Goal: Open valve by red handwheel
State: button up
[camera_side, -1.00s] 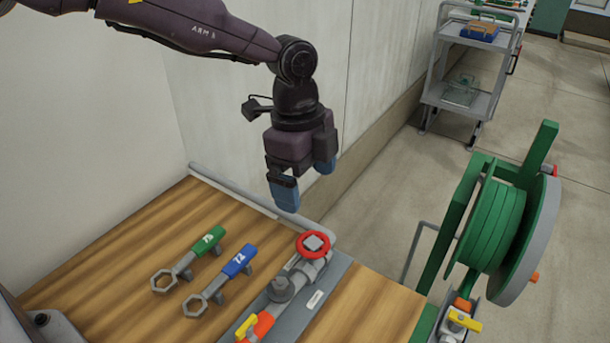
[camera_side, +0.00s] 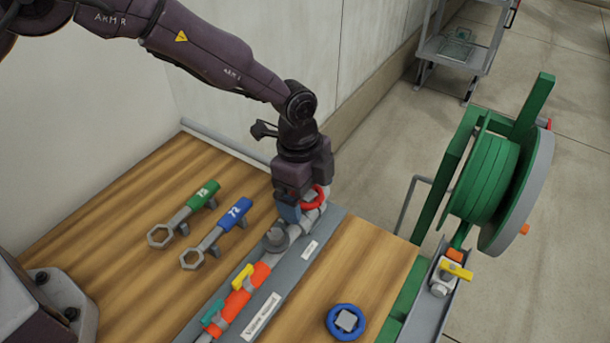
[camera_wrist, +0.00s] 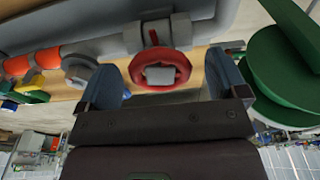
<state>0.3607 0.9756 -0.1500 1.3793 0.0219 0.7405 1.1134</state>
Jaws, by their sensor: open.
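The red handwheel (camera_side: 314,197) sits on a grey valve and pipe on the wooden bench, partly hidden behind my gripper in the side view. In the wrist view the red handwheel (camera_wrist: 159,68), with its grey square hub, lies between my two blue fingers. My gripper (camera_side: 300,213) points down over the valve. In the wrist view my gripper (camera_wrist: 170,80) is open, with one finger on each side of the wheel and a gap visible on both sides. I cannot tell whether the fingertips reach down to the rim's level.
Green (camera_side: 184,214) and blue (camera_side: 217,232) handled wrenches lie left of the valve. An orange pipe (camera_side: 238,302) with yellow and teal levers runs toward the front. A blue handwheel (camera_side: 346,321) is at the front. A green hose reel (camera_side: 490,180) stands right of the bench.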

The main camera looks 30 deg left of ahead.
jog(key=c, duration=1)
jog(key=n, duration=0.5)
jog(key=shift+n+t, duration=0.3)
jog(key=shift+n, duration=0.4)
jog(key=n, duration=0.4)
jog(key=shift+t+y, duration=0.3)
jog(key=shift+n, duration=1.2)
